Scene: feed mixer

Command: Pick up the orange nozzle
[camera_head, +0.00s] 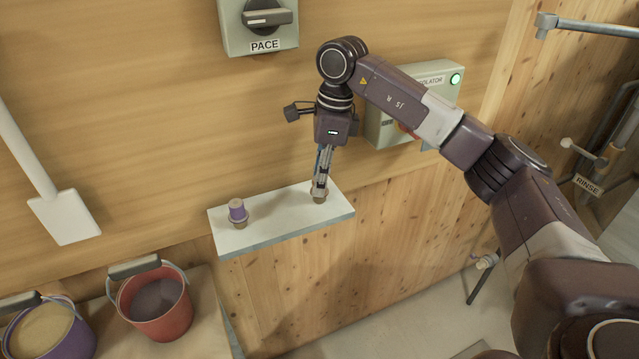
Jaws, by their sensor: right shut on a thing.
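A small white shelf (275,222) juts from the wooden wall. A purple nozzle (237,212) stands upright on a brass-coloured base at the shelf's left part. My right gripper (321,185) points down at the shelf's right end, its fingers close together and shut on a second nozzle. Only the brownish lower part of this nozzle (319,198) shows, at shelf level; the fingers hide the rest, so I cannot make out an orange colour. I cannot tell whether it still touches the shelf. My left gripper is not in view.
A PACE knob box (259,24) is above on the wall. The isolator box (440,79) is close behind my right arm. A red bucket (155,302) and a purple bucket (48,330) stand lower left. The shelf between the nozzles is clear.

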